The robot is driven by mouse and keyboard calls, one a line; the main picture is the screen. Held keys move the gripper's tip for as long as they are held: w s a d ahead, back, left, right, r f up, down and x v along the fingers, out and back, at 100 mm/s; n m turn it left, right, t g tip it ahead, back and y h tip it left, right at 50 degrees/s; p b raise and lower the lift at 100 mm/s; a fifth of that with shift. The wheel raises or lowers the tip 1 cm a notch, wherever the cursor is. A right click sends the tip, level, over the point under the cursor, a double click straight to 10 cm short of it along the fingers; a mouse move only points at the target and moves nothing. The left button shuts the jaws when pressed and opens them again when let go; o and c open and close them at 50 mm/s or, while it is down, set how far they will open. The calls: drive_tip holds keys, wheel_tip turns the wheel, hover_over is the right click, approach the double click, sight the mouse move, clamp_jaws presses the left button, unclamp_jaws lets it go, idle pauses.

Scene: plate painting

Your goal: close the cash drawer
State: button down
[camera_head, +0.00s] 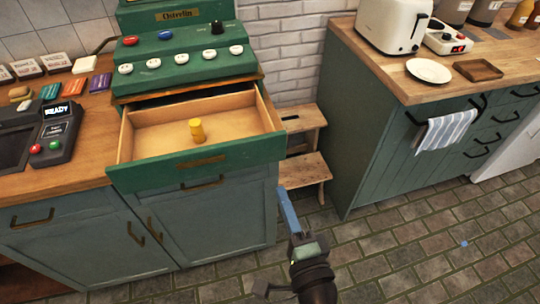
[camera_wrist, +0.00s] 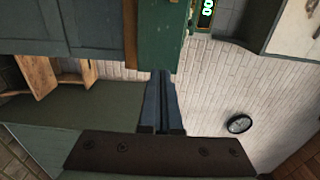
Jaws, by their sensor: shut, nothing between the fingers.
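The cash drawer (camera_head: 222,171) is part of the green register (camera_head: 186,75) on the wooden counter. It is pulled out, with its pale wooden inside showing. A small yellow piece (camera_head: 197,131) stands in it. My gripper (camera_head: 281,190) is shut and empty, with blue fingers, near the drawer's front right corner in the head view. Whether it touches the drawer cannot be told. In the wrist view the closed fingers (camera_wrist: 161,73) point at a green panel (camera_wrist: 161,38), which seems to be the drawer's front.
A card terminal (camera_head: 55,131) and coloured packets (camera_head: 73,86) lie on the counter left of the register. A wooden step stool (camera_head: 304,168) stands right of the cabinet. Another counter (camera_head: 400,75) with a toaster (camera_head: 392,28) is at the right.

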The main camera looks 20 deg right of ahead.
sight(265, 151)
drive_tip(key=w+p, duration=0.1)
drive_tip(key=w, duration=0.8)
drive_tip(key=shift+w+p, duration=0.35)
